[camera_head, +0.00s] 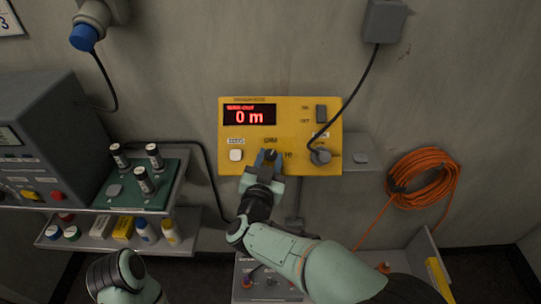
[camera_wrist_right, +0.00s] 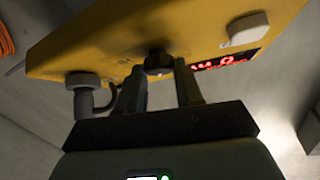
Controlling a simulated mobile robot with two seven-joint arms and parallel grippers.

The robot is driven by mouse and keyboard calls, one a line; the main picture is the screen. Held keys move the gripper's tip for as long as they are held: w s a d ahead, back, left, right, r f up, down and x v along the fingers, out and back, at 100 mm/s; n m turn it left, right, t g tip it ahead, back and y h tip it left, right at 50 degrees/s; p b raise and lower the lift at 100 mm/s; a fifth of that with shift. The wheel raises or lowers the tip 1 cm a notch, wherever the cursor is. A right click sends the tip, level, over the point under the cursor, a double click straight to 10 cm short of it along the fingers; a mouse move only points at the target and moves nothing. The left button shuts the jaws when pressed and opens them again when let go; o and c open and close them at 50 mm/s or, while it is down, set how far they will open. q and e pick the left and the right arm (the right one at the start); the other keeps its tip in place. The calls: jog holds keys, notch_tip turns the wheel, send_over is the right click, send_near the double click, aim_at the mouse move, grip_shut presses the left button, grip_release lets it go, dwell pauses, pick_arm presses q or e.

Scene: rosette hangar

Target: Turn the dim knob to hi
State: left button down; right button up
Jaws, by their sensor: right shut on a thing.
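The dim knob (camera_head: 270,154) is a small dark knob low on the front of a yellow panel box (camera_head: 290,125), with a DIM label above it and HI printed to its right. My right gripper (camera_head: 266,161) reaches up to it from below and is shut on it. In the right wrist view the knob (camera_wrist_right: 158,63) shows between the two fingertips of my right gripper (camera_wrist_right: 161,75). The fingers partly cover the knob, and I cannot tell which way it points. My left arm shows at the lower left, but its gripper is out of view.
A red display (camera_head: 249,116) on the box reads 0 m. A white button (camera_head: 236,155) is left of the knob; a grey cable plug (camera_head: 320,155) is right. A shelf with bottles (camera_head: 160,205) stands left, and an orange cable coil (camera_head: 425,178) hangs right.

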jog(key=m+g+h+p, duration=0.1)
jog(key=m, duration=0.1)
jog(key=m+h+p, duration=0.1)
jog(key=m+h, duration=0.1)
jog(key=m, duration=0.1)
jog(key=shift+w+a+r+g, duration=0.1)
jog(key=shift+a+r+g, duration=0.1)
jog(key=shift+g, duration=0.2)
jog(key=m+g+h+p, duration=0.1)
jog(key=m+h+p, duration=0.1)
jog(key=m, duration=0.1)
jog(key=shift+w+a+r+m+g, duration=0.1)
jog(key=shift+m+g, duration=0.2)
jog(key=shift+g, duration=0.1)
jog(key=m+g+p, duration=0.1)
jog(key=m, duration=0.1)
jog(key=m+g+h+p, duration=0.1)
jog(key=shift+w+a+r+m+g, duration=0.1)
jog(key=shift+r+m+g, duration=0.05)
jog(key=shift+m+g, duration=0.2)
pick_arm(q)
jog(key=w+r+p, duration=0.2)
jog(key=w+r, duration=0.3)
jog(key=r, duration=0.5)
jog(key=shift+w+t, duration=0.15)
jog(key=shift+t, duration=0.25)
pick_arm(e)
jog(key=shift+m+g, duration=1.05)
jog(key=shift+m, duration=0.4)
